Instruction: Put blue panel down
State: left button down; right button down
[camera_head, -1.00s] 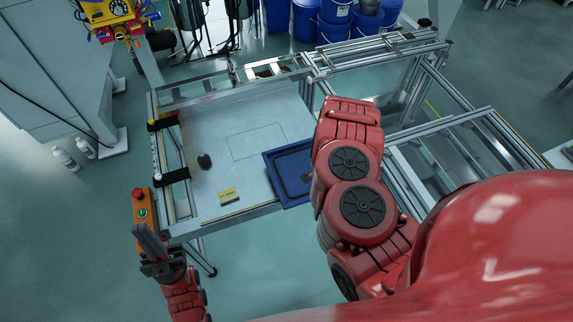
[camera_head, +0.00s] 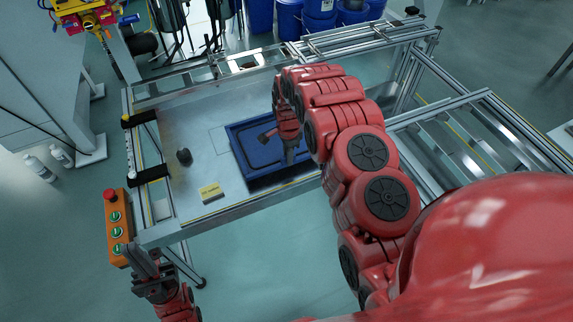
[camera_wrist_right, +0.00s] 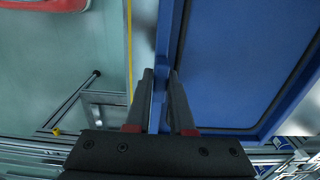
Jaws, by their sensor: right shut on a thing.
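The blue panel (camera_head: 240,137) is a flat tray-like piece with a raised rim, over the right half of the table (camera_head: 185,115). It covers most of a rectangle outline drawn there. A dark shadow shows along its near edge; I cannot tell whether it touches the table. My right gripper (camera_wrist_right: 161,88) is shut on the panel's edge (camera_wrist_right: 160,82), with one finger on each side of it. In the head view my right arm hides the panel's right part. My left gripper (camera_head: 143,262) is at lower left, off the table and apart from the panel; its jaw opening is unclear.
A yellow block (camera_head: 210,191) and a small dark object (camera_head: 184,156) sit on the table left of the panel. An orange button box (camera_head: 116,228) is at the left, near my left gripper. Metal rails (camera_head: 490,140) stand to the right.

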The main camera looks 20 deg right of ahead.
jog(key=shift+w+a, duration=0.15)
jog(key=shift+w, duration=0.1)
jog(key=shift+f, duration=0.2)
notch_tip(320, 180, down, 3)
jog(key=shift+r+p, duration=0.2)
jog(key=shift+p, duration=0.45)
jog(key=shift+f, duration=0.25)
jog(key=shift+f, duration=0.15)
jog(key=c, duration=0.8)
grip_release()
